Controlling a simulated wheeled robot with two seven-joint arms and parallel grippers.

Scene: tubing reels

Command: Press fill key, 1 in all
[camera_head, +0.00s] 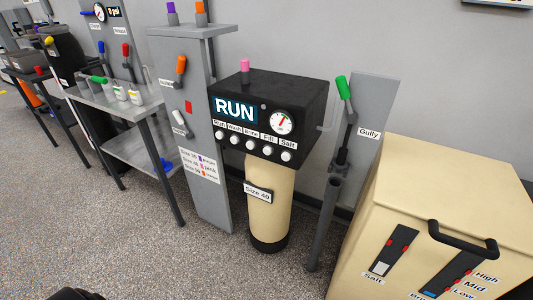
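The black control box (300,100) sits on top of a cream cylinder (280,195) tagged "Size 40". Its display (235,110) reads "RUN". Below the display is a row of several round white keys, each under a small label. The fill key (266,150) is under the label "Fill", between the key to its left and the salt key (286,156) at the right end. A round gauge (283,122) is above the fill and salt labels.
A grey panel (205,140) with coloured levers stands left of the control box. A grey post with a green handle (344,88), labelled "Gully", stands to the right. A cream bin (450,190) fills the lower right. Speckled floor (180,265) in front is clear.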

